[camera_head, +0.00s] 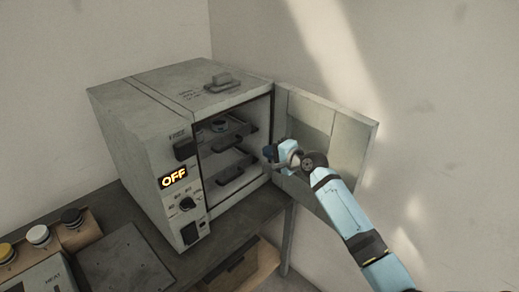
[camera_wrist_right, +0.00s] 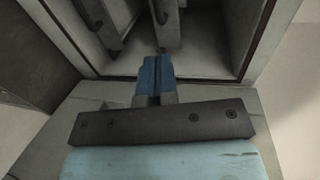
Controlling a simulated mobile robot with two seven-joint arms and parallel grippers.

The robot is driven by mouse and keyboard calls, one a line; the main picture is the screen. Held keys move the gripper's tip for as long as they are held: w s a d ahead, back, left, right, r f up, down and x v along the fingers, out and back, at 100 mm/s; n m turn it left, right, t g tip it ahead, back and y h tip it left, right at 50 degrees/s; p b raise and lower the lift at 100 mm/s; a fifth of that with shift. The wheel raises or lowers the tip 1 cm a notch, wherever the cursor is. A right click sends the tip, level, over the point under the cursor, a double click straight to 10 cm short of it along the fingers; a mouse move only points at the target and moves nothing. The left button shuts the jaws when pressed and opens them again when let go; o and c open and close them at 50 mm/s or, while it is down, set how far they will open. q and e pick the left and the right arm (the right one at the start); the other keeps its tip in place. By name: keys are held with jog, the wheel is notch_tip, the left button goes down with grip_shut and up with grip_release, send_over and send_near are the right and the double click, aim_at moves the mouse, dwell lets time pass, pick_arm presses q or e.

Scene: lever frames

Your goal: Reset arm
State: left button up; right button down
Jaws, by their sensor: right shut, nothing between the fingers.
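My right arm is light blue and reaches in from the lower right in the head view. My right gripper (camera_head: 270,153) is at the opening of a grey oven-like cabinet (camera_head: 140,130), beside its open door (camera_head: 335,135). In the right wrist view, the blue fingers of my right gripper (camera_wrist_right: 155,68) are together and empty, pointing at the cabinet's opening. My left gripper is in neither view.
The cabinet holds racks with dark handles (camera_head: 236,171) and a small round item (camera_head: 219,125). Its display (camera_head: 173,179) reads OFF. Colored round-topped items (camera_head: 38,234) stand at the lower left of the dark table (camera_head: 225,235). Free room lies right of the door.

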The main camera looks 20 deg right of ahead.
jog(key=s+a+f+n+g+h+p, duration=0.1)
jog(key=s+a+f+n, duration=0.25)
jog(key=s+f, duration=0.6)
jog(key=s+a+f+n+g+h+p, duration=0.1)
jog(key=s+a+f+n, duration=0.3)
jog(key=s+f, duration=0.55)
jog(key=s+a+f+n, duration=0.1)
jog(key=s+n, duration=0.3)
jog(key=s, duration=0.6)
jog(key=s+a+f+n+g, duration=0.1)
jog(key=s+n, duration=0.4)
jog(key=s, duration=0.6)
jog(key=shift+s+a+f+h+p, duration=0.2)
jog(key=shift+a+f+h+p, duration=0.35)
jog(key=shift+a, duration=0.55)
jog(key=shift+f, duration=0.1)
